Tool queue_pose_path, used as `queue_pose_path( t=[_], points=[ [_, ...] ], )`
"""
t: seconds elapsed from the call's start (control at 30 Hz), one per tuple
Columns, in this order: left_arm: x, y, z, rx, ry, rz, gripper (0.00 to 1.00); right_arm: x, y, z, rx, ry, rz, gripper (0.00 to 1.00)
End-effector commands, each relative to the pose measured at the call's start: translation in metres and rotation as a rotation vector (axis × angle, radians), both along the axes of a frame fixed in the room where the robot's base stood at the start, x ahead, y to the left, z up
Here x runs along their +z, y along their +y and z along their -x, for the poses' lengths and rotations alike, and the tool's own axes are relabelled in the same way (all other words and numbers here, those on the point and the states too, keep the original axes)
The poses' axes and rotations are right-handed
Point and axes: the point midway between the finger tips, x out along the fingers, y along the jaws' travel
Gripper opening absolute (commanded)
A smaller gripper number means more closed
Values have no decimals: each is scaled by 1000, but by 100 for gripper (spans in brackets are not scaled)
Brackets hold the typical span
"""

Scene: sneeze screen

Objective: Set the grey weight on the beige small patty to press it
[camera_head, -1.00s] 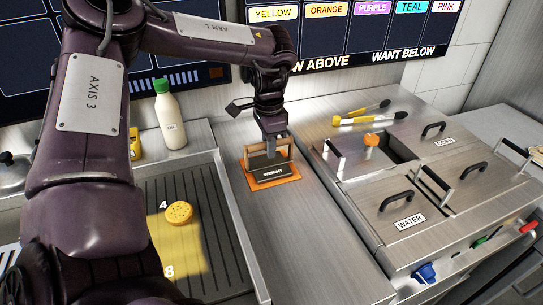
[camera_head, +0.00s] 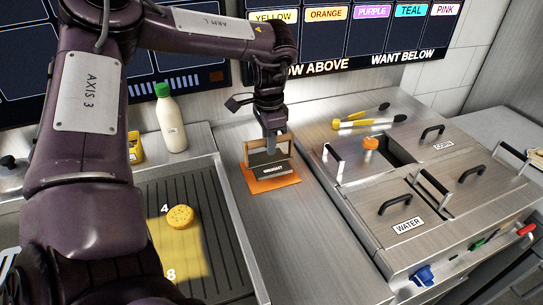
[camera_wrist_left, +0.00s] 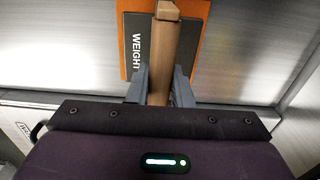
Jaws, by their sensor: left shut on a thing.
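The grey weight (camera_head: 263,172) has a wooden handle and a "WEIGHT" label. In the left wrist view, the fingers of my left gripper (camera_wrist_left: 160,88) stand on both sides of the handle (camera_wrist_left: 163,55), with the weight's dark plate (camera_wrist_left: 138,45) and the orange mat (camera_wrist_left: 198,20) beyond. The round beige patty (camera_head: 180,216) lies on the ridged griddle near the mark 4, left of the weight. My right gripper is not in view.
A white bottle with a green cap (camera_head: 169,120) and a yellow container (camera_head: 135,148) stand behind the griddle (camera_head: 215,240). A menu board hangs at the back. The counter front is clear.

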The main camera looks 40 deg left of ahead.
Motion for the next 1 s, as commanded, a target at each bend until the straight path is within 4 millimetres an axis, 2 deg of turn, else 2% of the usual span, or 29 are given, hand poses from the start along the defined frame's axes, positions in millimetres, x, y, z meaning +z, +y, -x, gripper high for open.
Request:
queue_pose_path(
  t=[0.03,0.43,0.83,1.0],
  points=[
    [6,0,-1,0,-5,-1,0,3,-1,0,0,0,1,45],
    [26,0,-2,-1,-5,1,0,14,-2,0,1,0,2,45],
    [29,-1,-1,-3,-4,0,0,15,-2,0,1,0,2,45],
    [34,-11,-2,-65,-9,2,0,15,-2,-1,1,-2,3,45]
  ],
)
